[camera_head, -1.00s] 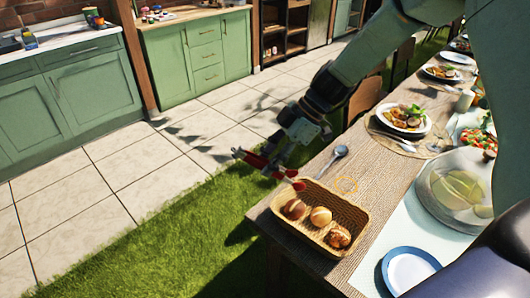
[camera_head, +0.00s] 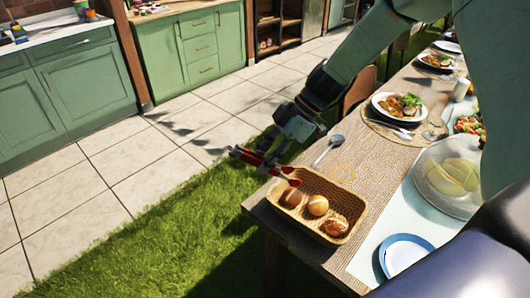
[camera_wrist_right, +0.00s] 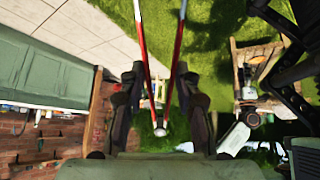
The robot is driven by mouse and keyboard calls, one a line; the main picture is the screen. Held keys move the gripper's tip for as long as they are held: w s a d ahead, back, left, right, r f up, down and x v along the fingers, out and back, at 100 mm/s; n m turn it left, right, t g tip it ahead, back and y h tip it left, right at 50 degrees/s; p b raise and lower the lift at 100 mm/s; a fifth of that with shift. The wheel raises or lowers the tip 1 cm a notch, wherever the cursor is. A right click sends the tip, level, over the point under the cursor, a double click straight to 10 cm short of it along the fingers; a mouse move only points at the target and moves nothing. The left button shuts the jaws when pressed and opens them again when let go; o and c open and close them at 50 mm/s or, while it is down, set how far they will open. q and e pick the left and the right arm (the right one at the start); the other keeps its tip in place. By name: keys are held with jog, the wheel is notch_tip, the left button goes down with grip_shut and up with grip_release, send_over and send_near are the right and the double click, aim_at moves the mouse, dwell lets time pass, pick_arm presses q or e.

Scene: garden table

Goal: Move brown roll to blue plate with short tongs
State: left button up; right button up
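The brown roll (camera_head: 291,197) is the darkest of the rolls in a wicker basket (camera_head: 349,236) at the table's near left corner. My right gripper (camera_head: 281,152) is above the basket's far left side. It is shut on the short red tongs (camera_head: 252,158), whose red tip is just above the brown roll; contact cannot be told. In the right wrist view, the gripper (camera_wrist_right: 160,80) holds the tongs (camera_wrist_right: 142,42) between its fingers, and their two arms are spread apart. The blue plate (camera_head: 405,238) lies right of the basket, and my body hides part of it. My left gripper is not in view.
A lighter roll (camera_head: 318,205) and a croissant-like roll (camera_head: 335,226) share the basket. A spoon (camera_head: 335,142) lies behind it.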

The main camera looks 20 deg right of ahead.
jog(key=shift+w+d+f+b, duration=0.1)
jog(key=shift+f+b, duration=1.2)
jog(key=shift+f, duration=0.6)
jog(key=shift+w+f+b, duration=0.1)
jog(key=shift+f+b, duration=1.2)
jog(key=shift+f, duration=0.55)
jog(key=shift+s+r, duration=0.1)
